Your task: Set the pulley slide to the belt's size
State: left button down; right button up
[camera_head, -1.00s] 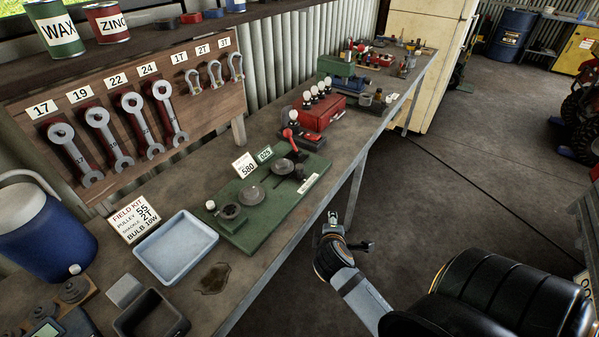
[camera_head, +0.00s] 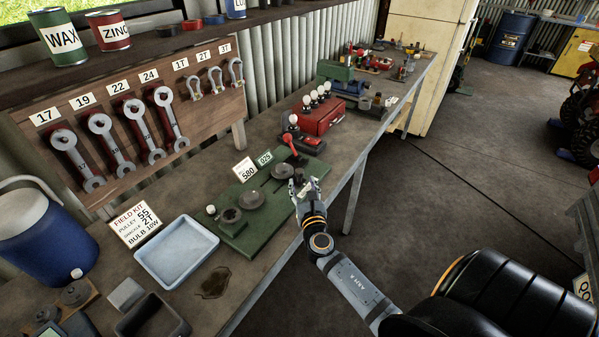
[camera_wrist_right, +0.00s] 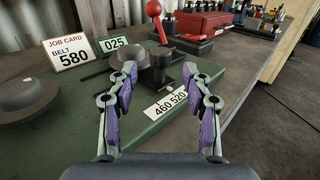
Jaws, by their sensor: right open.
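The green pulley board (camera_head: 238,238) lies on the bench with grey pulleys on it; one pulley (camera_head: 251,197) sits mid-board. It also shows in the right wrist view (camera_wrist_right: 60,150). A lever with a red knob (camera_head: 290,141) stands at its far end, and the knob (camera_wrist_right: 153,8) shows in the wrist view. A job card reading BELT 580 (camera_wrist_right: 72,54) stands behind the board, beside a green 025 plate (camera_wrist_right: 113,43). A dark post on the slide (camera_wrist_right: 160,78) stands between my right gripper's open fingers, behind a 460 520 scale (camera_wrist_right: 166,103). My right gripper (camera_head: 304,187) is at the board's near edge, empty.
A pale blue tray (camera_head: 150,270) and a field kit card (camera_head: 134,224) lie left of the board. A red box with bulbs (camera_head: 322,121) stands beyond it. Wrenches hang on a rack (camera_head: 110,95) behind.

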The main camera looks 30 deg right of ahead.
aim_at(300, 177)
jog(key=x, duration=0.5)
jog(key=shift+w+d, duration=0.15)
jog(key=shift+w, duration=0.25)
jog(key=shift+c, duration=0.3)
grip_shut()
